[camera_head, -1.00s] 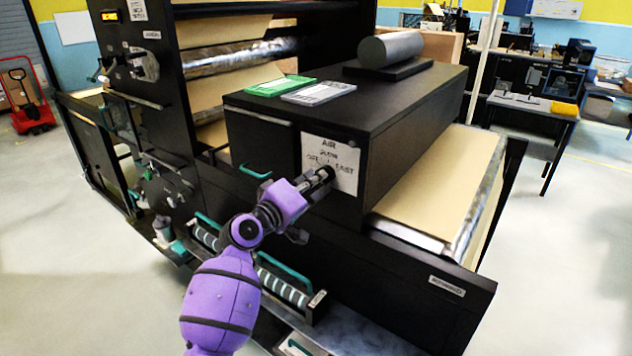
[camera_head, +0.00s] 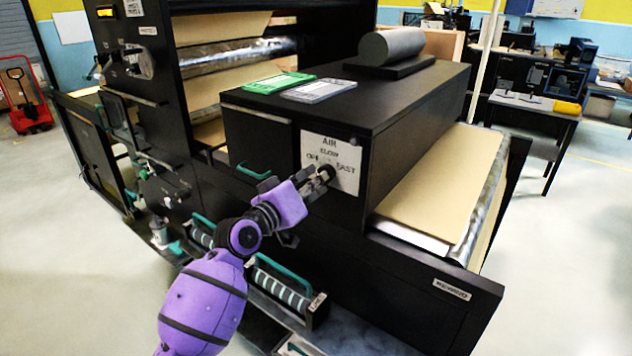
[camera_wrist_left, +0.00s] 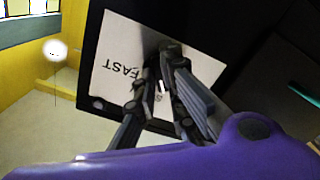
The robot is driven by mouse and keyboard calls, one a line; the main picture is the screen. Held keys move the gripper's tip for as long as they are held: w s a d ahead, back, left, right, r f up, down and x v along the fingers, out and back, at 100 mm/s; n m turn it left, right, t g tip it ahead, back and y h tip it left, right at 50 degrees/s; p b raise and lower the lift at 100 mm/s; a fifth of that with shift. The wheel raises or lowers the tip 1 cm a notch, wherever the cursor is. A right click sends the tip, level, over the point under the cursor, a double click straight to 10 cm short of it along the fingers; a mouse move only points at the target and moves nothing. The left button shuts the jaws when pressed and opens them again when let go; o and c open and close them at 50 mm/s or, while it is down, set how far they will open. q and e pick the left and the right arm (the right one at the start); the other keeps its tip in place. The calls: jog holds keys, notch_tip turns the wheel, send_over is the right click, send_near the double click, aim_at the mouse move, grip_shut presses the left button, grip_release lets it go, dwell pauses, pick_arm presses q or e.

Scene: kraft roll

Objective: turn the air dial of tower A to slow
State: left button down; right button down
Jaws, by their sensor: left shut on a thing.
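The air dial (camera_head: 328,171) is a small dark knob low on the white placard (camera_head: 346,178) on the end of the black box. The placard reads AIR, with SLOW above the dial, FAST to its right and a partly covered OFF to its left. My left gripper (camera_head: 322,178) is shut on the dial. In the left wrist view the fingers (camera_wrist_left: 165,80) close in front of the placard (camera_wrist_left: 108,72), where FAST reads upside down. The fingers hide most of the dial, so I cannot tell where it points. My right gripper is not in view.
A green card (camera_head: 278,84) and a grey card (camera_head: 318,90) lie on the black box (camera_head: 405,95), with a grey cylinder (camera_head: 392,46) behind. Brown paper (camera_head: 445,185) runs on the right. Open floor lies at left.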

pick_arm(q)
jog(key=shift+m+b, duration=0.35)
jog(key=shift+m, duration=3.15)
jog(key=c, duration=1.8)
grip_release()
jog(key=shift+r, duration=0.1)
jog(key=shift+c, duration=0.2)
jog(key=shift+s+a, duration=0.25)
jog(key=shift+s, duration=0.05)
jog(key=v, duration=1.1)
jog(key=shift+s, duration=0.15)
